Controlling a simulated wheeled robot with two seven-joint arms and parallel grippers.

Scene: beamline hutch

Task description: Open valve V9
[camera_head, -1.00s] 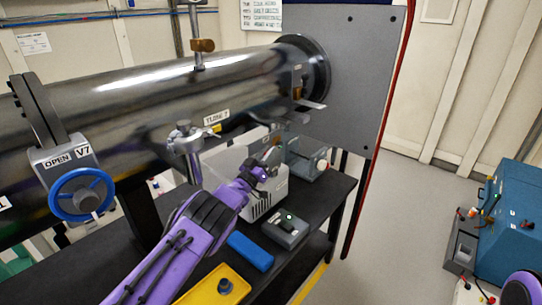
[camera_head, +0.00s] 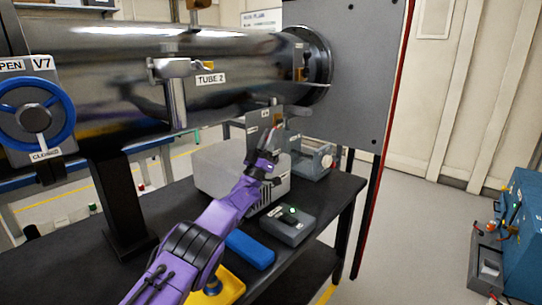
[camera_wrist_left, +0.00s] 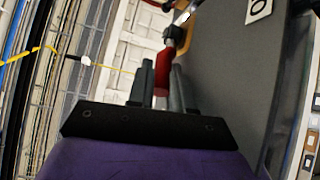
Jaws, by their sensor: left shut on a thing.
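My left gripper (camera_head: 268,143) reaches up under the right end of the steel tube (camera_head: 215,85), by a small grey fitting (camera_head: 260,120). In the left wrist view the gripper (camera_wrist_left: 161,75) is shut on a red handle (camera_wrist_left: 164,68), which stands between its fingers. I cannot read a V9 label in any view; the red handle is hidden by the gripper in the head view. A valve marked V7 with a blue handwheel (camera_head: 40,115) sits at the far left. My right gripper is not in view.
A grey box (camera_head: 215,168), a grey device with a green light (camera_head: 290,225), a blue block (camera_head: 250,250) and a yellow tray (camera_head: 228,292) are on the black bench (camera_head: 335,195). A grey panel (camera_head: 360,75) stands at the tube's right end.

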